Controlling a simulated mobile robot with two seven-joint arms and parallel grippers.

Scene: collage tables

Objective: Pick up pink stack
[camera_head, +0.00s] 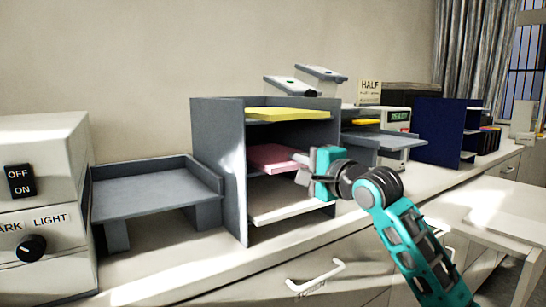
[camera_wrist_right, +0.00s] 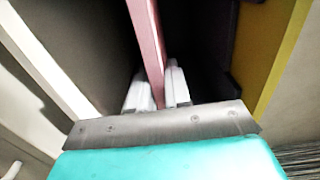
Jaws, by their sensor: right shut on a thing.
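The pink stack (camera_head: 272,157) lies flat on the middle shelf of the grey shelf unit (camera_head: 219,150) in the head view. My right gripper (camera_head: 301,168) is at the shelf's open front, at the right end of the stack. In the right wrist view, the pink stack (camera_wrist_right: 147,40) runs between the two pale fingers of my right gripper (camera_wrist_right: 158,88), which is shut on its edge. The far part of the stack is hidden inside the shelf. My left gripper is not in view.
A yellow stack (camera_head: 288,114) lies on the shelf above and a white stack (camera_head: 290,203) on the shelf below. A low grey stand (camera_head: 155,193) is to the left. More shelving (camera_head: 385,139) stands to the right. The countertop (camera_head: 190,262) in front is clear.

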